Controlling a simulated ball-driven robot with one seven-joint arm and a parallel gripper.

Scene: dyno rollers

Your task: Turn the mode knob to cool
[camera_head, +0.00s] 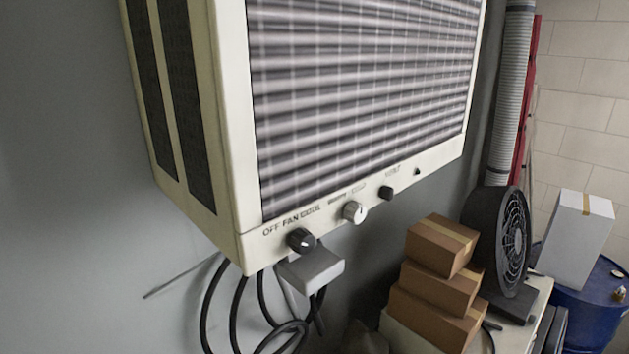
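A pale wall-mounted cooling unit (228,150) with a slatted front fills the upper middle of the view. On its lower front strip, at the left, is a black round knob (300,240) under the printed words OFF, FAN and COOL. I cannot tell which word this knob points at. To its right are a silver knob (354,212) with a dark pointer line and a smaller black knob (386,193). The small lettering above these two is hard to read. My gripper is not seen in this view, and nothing touches the knobs.
A grey box (312,268) sticks out just below the black knob, with black cables (236,310) hanging beneath. Stacked cardboard boxes (441,246), a black fan (500,240) and a blue drum (590,305) stand lower right. The left wall is mostly clear.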

